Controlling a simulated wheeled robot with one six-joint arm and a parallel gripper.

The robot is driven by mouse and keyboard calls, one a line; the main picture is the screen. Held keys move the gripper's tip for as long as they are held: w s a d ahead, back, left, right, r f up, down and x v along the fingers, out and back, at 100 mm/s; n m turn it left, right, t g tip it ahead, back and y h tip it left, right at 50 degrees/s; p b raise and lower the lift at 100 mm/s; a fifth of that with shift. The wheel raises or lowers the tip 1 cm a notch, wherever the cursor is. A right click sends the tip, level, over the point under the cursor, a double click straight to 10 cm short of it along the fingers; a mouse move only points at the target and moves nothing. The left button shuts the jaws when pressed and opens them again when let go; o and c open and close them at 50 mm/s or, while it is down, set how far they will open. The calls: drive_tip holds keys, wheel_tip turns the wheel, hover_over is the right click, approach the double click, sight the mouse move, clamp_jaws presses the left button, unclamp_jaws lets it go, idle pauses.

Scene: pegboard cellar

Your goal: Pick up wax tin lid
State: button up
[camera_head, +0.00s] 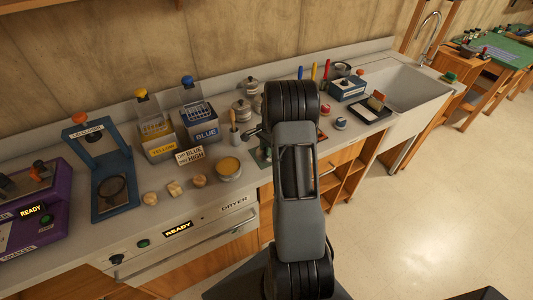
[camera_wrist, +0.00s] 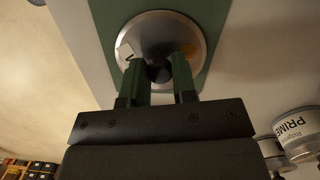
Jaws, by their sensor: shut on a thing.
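The wax tin lid (camera_wrist: 160,30) is a round silver disc with a dark knob (camera_wrist: 158,73), seen in the wrist view over a green mat (camera_wrist: 108,15). My gripper (camera_wrist: 158,78) is shut on the knob, one dark green finger on each side. Whether the lid touches the mat cannot be told. In the head view my arm hides the gripper and the lid; a piece of the green mat (camera_head: 262,157) shows left of the arm. An open tin with a yellow-tan surface (camera_head: 228,167) stands on the counter to the left.
A tin lettered "PRIME" (camera_wrist: 298,130) stands at the right in the wrist view. In the head view, small tan lumps (camera_head: 174,188), a sign card (camera_head: 189,156) and yellow and blue holders stand left of the arm. Pots (camera_head: 242,108), a dark tray (camera_head: 370,109) and a sink (camera_head: 405,88) lie beyond.

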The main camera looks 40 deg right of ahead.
drive_tip(key=shift+c, duration=1.3)
